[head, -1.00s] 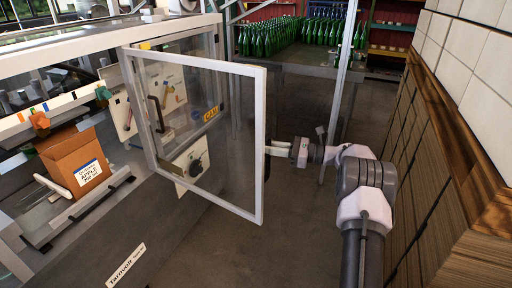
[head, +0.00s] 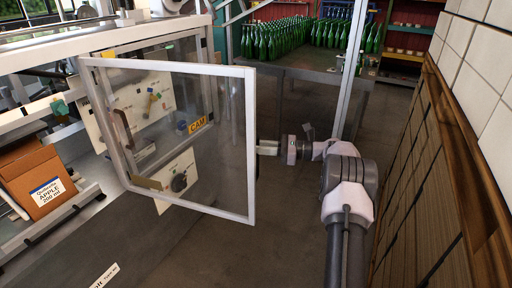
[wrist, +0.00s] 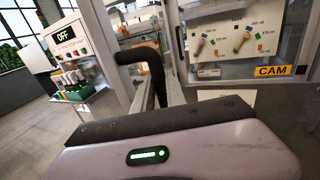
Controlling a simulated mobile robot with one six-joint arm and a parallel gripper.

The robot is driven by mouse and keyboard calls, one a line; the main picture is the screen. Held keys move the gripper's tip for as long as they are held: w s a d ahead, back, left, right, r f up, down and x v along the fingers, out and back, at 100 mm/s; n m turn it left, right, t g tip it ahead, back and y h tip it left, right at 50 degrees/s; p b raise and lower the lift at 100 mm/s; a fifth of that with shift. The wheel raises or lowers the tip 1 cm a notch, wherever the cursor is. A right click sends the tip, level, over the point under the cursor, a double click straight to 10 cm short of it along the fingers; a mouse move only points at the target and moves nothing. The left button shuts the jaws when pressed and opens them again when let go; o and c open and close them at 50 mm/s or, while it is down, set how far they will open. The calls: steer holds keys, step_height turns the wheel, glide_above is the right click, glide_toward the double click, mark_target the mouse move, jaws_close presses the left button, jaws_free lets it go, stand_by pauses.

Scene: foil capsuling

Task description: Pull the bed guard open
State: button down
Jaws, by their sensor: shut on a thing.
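The bed guard (head: 249,150) is a clear panel in a pale metal frame. It stands swung out from the machine in the head view. My gripper (head: 266,147) is at its right-hand edge, where the frame hides the grip point. In the wrist view, my gripper (wrist: 158,92) is shut on the guard's black handle (wrist: 142,56), a bent bar. The fingers partly hide the lower end of the handle.
The machine (head: 45,85) stands left, with a brown carton (head: 30,172) on it. A tiled and wood wall (head: 440,150) is close to my arm's right. Green bottles (head: 285,38) stand behind. Floor beneath my gripper is clear.

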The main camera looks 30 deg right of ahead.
steer(key=shift+w, duration=0.1)
stand_by(0.3)
steer(key=c, duration=1.6)
jaws_free()
steer(key=shift+c, duration=0.2)
steer(key=p+v, duration=0.1)
steer(key=v, duration=1.6)
steer(key=shift+p, duration=0.35)
steer(key=shift+d, duration=0.15)
steer(key=shift+f, duration=0.1)
